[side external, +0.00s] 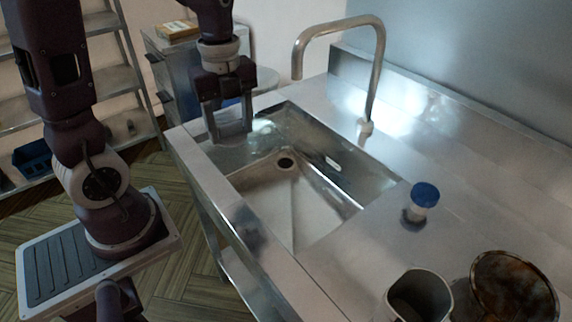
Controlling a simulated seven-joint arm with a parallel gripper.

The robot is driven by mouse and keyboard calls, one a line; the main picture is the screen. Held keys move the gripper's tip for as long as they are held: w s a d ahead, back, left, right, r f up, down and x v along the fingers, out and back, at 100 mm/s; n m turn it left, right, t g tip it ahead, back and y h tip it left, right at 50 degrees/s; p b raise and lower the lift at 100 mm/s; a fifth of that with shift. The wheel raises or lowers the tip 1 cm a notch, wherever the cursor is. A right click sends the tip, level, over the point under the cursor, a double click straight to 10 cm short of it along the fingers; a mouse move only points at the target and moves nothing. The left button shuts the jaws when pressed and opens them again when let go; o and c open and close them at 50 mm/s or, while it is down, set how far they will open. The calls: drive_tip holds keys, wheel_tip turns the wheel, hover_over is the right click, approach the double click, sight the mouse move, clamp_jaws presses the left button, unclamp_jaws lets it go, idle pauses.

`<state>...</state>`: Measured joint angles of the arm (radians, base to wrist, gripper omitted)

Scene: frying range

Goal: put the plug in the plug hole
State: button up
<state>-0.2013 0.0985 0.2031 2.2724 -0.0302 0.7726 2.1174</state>
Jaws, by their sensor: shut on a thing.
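The plug hole (285,163) is a dark round opening in the floor of the steel sink (262,193), and it is uncovered. My gripper (231,134) points down over the sink's far left corner, up and left of the plug hole in the picture. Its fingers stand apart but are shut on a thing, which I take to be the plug. The plug itself is too dark and small to make out between the fingers, and I see no plug elsewhere.
A tall curved tap (376,75) stands behind the sink. A jar with a blue lid (425,194), a metal pot (418,296) and a brown-stained pan (512,290) stand on the counter at the right. The sink basin looks empty.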

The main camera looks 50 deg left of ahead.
drive_tip(key=s+a+n, duration=0.3)
drive_tip(key=s+a, duration=0.1)
drive_tip(key=a, duration=0.2)
drive_tip(key=n, duration=1.6)
hover_over(285, 163)
wheel_tip(285, 163, down, 22)
wheel_tip(285, 163, down, 10)
drive_tip(key=shift+d+r, duration=0.1)
drive_tip(key=shift+f, duration=0.3)
drive_tip(key=o, duration=1.3)
drive_tip(key=shift+f, duration=0.1)
drive_tip(key=shift+o, duration=0.2)
